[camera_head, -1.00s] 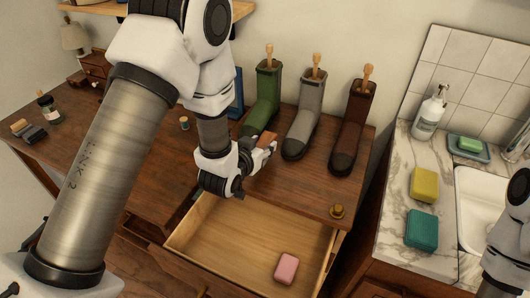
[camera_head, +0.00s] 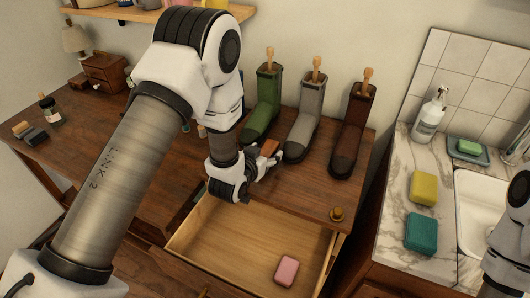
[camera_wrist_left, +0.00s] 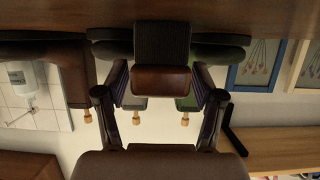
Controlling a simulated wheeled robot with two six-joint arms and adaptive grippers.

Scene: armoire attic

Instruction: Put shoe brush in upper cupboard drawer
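My left gripper (camera_head: 266,160) is shut on a brown block with a dark underside, which looks like the shoe brush (camera_head: 270,147). It holds the brush just behind the open drawer, near the toe of the grey boot. In the left wrist view, the brush (camera_wrist_left: 160,80) sits between the two fingers (camera_wrist_left: 160,88), brown side towards the camera, dark part beyond. The upper cupboard drawer (camera_head: 232,216) is pulled open, and a pink soap bar (camera_head: 287,270) lies in it at the front right. My right gripper is out of view; only part of that arm shows at the right edge.
Green (camera_head: 264,105), grey (camera_head: 304,120) and brown (camera_head: 350,135) boots stand behind the gripper. A small dark brush-like item (camera_head: 30,132) and a jar (camera_head: 50,110) are at the far left. The left and middle of the drawer are clear. A sink counter (camera_head: 400,180) is at right.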

